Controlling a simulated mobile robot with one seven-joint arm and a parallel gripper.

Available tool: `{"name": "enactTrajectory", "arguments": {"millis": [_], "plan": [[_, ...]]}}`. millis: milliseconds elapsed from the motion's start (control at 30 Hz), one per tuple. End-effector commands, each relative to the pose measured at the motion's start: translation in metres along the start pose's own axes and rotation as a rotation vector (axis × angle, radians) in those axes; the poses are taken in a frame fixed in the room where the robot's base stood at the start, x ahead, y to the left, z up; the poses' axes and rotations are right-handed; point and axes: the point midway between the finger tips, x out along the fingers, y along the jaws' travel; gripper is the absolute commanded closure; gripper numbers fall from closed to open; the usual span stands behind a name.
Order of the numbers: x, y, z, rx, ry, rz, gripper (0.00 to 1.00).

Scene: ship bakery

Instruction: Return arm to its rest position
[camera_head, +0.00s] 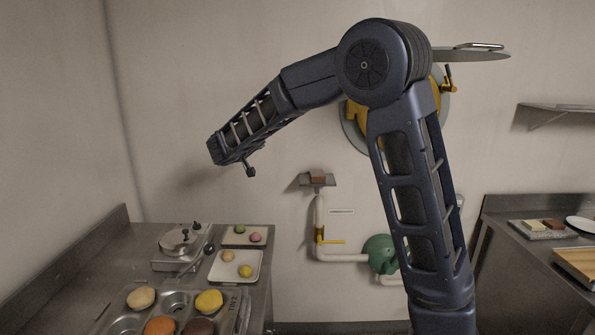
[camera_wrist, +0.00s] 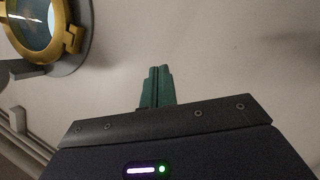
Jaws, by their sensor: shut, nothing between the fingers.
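My gripper (camera_wrist: 157,70) shows in the wrist view as two green fingers pressed together, with nothing between them. Bare wall lies beyond the fingertips. In the head view my arm rises from the lower right, bends at a high elbow and slopes down to the left, over the left counter. A small dark part hangs below its far end; I cannot tell if it is the gripper. The arm end is in the air, apart from the counter and the food.
A left steel counter (camera_head: 85,268) holds a muffin tin (camera_head: 238,318) and two small trays. A yellow porthole (camera_head: 357,125) is behind my arm and also shows in the wrist view (camera_wrist: 72,40). Pipes (camera_head: 320,215) with a green pump run up the wall. A right counter (camera_head: 535,252) holds trays.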

Motion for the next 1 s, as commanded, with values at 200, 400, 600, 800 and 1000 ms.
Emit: {"name": "enactTrajectory", "arguments": {"millis": [200, 400, 600, 800, 1000], "plan": [[0.040, 0.099, 0.075, 0.004, -0.258, -0.019, 1.00], [0.046, 0.171, 0.145, 0.023, -0.459, -0.074, 1.00], [0.032, 0.231, 0.211, 0.061, -0.621, -0.155, 1.00], [0.002, 0.274, 0.271, 0.117, -0.739, -0.252, 1.00], [-0.037, 0.303, 0.322, 0.188, -0.815, -0.352, 1.00]]}}
